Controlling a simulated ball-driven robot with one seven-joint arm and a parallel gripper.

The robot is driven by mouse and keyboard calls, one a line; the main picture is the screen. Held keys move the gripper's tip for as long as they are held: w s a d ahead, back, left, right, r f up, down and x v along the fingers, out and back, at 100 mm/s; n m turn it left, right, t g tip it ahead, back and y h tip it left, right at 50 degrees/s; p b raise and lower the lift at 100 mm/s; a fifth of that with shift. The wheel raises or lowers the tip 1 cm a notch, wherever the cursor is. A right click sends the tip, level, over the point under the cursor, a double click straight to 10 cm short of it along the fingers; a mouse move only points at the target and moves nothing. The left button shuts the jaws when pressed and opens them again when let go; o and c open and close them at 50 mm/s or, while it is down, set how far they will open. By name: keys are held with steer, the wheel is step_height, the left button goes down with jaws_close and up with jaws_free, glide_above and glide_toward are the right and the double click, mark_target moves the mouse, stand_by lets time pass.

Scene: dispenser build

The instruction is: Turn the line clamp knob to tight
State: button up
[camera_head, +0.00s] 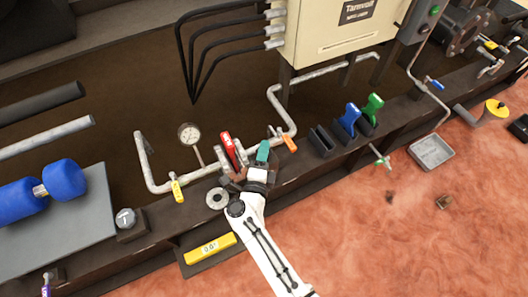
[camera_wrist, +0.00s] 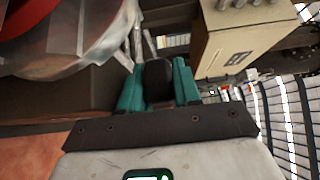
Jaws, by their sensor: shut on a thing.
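My gripper (camera_head: 263,152) has teal fingers and is at the dark bench ledge, just right of a red-handled clamp fitting (camera_head: 228,150) on the pipe. In the wrist view the fingers of my gripper (camera_wrist: 158,84) are shut on a black rounded knob (camera_wrist: 158,76), which looks like the line clamp knob. The knob stands upright between them, one finger on each side. In the head view the knob is hidden behind the fingers and wrist. Any tight or loose marking cannot be seen.
A grey pipe run with a gauge (camera_head: 189,134), a yellow handle (camera_head: 177,190) and an orange handle (camera_head: 289,143) surrounds my gripper. A metal ring (camera_head: 217,198) lies to the left. Blue (camera_head: 350,119) and green (camera_head: 372,106) handles stand right. A cream cabinet (camera_head: 335,35) is behind.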

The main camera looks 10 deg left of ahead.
steer(key=o, duration=0.7)
steer(key=s+p, duration=0.1)
steer(key=s, duration=0.6)
steer(key=s+a+p, duration=0.1)
steer(key=s, duration=0.2)
steer(key=shift+s+p, duration=0.3)
steer(key=shift+s, duration=0.1)
